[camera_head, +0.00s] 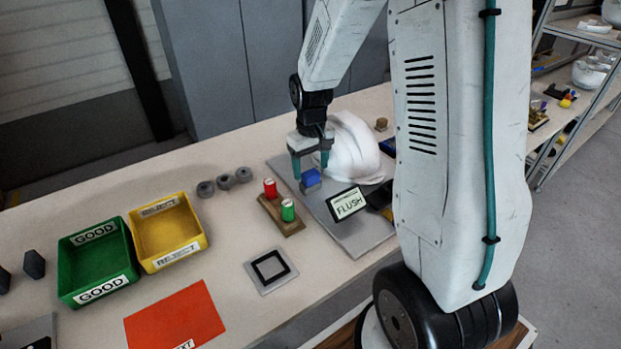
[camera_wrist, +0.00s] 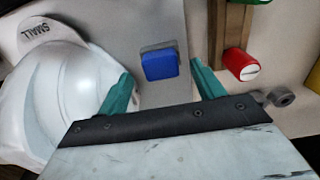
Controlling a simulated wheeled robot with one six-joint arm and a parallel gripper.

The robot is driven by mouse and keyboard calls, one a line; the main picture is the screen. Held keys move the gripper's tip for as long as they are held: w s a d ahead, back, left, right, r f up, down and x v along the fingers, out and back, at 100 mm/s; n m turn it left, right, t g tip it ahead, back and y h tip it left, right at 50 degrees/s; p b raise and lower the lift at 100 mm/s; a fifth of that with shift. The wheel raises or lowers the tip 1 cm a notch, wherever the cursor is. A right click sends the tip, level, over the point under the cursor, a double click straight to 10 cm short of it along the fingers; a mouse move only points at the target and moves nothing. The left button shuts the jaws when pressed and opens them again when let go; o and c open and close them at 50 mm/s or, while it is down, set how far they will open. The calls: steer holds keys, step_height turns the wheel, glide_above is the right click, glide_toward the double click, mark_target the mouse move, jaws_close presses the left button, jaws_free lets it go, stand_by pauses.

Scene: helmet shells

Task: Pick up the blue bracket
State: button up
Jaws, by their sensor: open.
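The blue bracket (camera_head: 310,179) sits on a grey plate (camera_head: 355,236) on the table, just left of a white helmet shell (camera_head: 354,148). In the wrist view the blue bracket (camera_wrist: 160,64) lies ahead of my gripper (camera_wrist: 163,82), roughly centred between the teal fingers. My gripper (camera_head: 310,166) is open, with its two fingers apart and nothing between them that I can see held. In the head view the fingers are close to the bracket. I cannot tell whether they touch it.
A wooden block with a red button (camera_head: 270,187) and a green button (camera_head: 288,209) stands left of the plate. A "FLUSH" display (camera_head: 347,203) is in front. Green (camera_head: 98,262) and yellow (camera_head: 168,232) bins stand at left. The helmet is close to one finger.

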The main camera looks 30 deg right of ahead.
mark_target(311, 181)
steer(key=shift+f, duration=1.35)
steer(key=c, duration=0.9)
